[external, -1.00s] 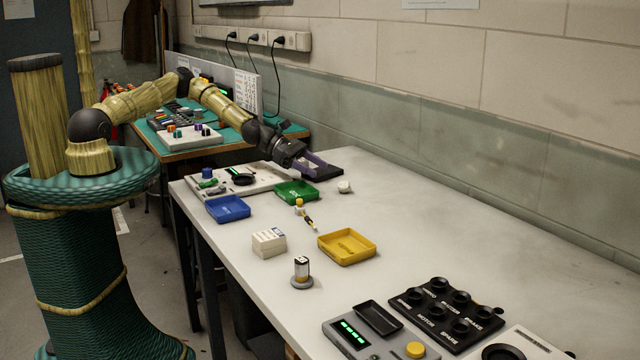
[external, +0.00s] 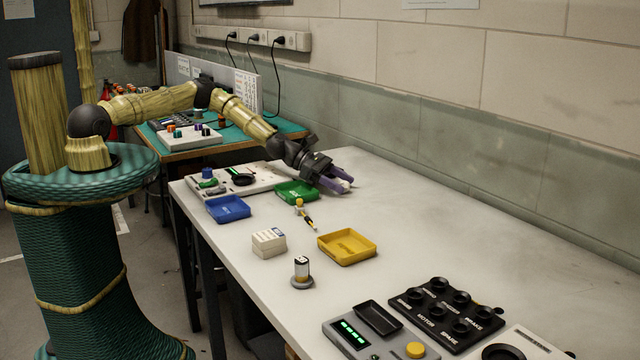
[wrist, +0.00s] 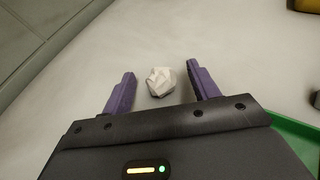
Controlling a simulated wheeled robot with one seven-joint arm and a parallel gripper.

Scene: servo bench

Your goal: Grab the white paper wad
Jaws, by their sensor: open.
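The white paper wad (wrist: 161,81) is a small crumpled ball on the grey-white bench top. In the wrist view it lies between and slightly beyond the tips of my two purple fingers, with a gap on each side. In the external view the paper wad (external: 346,184) shows at the end of my gripper (external: 340,185), partly covered by the fingers. In the wrist view my gripper (wrist: 160,82) is open and holds nothing. I cannot tell how high the fingers are above the bench.
A green tray (external: 291,197) is just left of my gripper. A blue tray (external: 229,216), a yellow tray (external: 347,260), a white box (external: 269,245) and a screwdriver (external: 308,221) are on the bench (external: 430,225). The bench right of the wad is clear up to the wall.

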